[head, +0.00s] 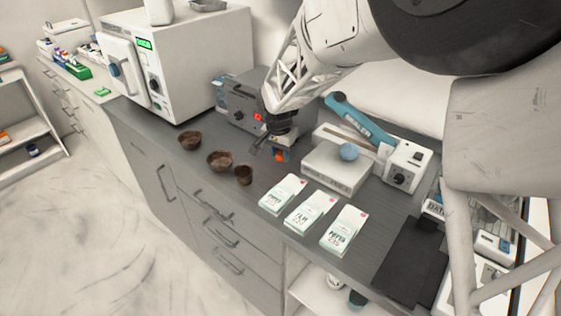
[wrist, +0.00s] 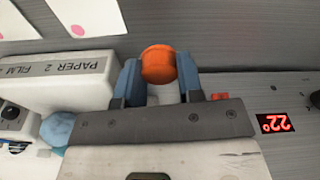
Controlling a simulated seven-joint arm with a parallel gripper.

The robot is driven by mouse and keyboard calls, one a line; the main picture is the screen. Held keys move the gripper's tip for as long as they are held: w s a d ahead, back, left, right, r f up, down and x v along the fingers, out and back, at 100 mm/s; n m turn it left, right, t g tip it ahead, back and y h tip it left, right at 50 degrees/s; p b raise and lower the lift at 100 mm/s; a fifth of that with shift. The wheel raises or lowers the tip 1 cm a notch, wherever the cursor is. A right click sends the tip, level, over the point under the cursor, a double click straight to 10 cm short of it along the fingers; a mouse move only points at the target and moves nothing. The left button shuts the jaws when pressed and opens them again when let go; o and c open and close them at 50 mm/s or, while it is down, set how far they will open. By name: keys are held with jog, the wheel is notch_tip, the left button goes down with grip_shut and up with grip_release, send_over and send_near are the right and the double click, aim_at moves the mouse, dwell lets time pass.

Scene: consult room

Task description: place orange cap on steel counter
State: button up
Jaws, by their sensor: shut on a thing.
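My gripper (head: 268,150) is over the grey steel counter (head: 152,131), in front of the grey box with the red display. In the wrist view its two blue fingers (wrist: 158,75) are shut on the orange cap (wrist: 158,63), which is round and sticks out past the fingertips. A pale part shows between the fingers behind the cap; I cannot tell what it is. In the head view a small orange patch (head: 280,155) shows at the fingertips. The counter (wrist: 225,35) also fills the wrist view's background. I cannot tell the gap between cap and counter.
Brown bowls (head: 219,161) stand to the left of my gripper. White packets (head: 310,212) lie in front to the right. A white box (head: 336,170) with a blue ball (head: 348,151) and a blue-handled sealer (head: 360,119) are at right. The grey box (head: 238,98) stands close behind.

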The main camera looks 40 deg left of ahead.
aim_at(281, 168)
jog(key=shift+f, duration=0.1)
jog(key=shift+f, duration=1.9)
jog(key=shift+f, duration=0.1)
jog(key=o, duration=0.9)
notch_tip(281, 168, up, 12)
jog(key=s, duration=0.1)
jog(key=shift+s+d, duration=0.15)
jog(key=shift+s, duration=0.1)
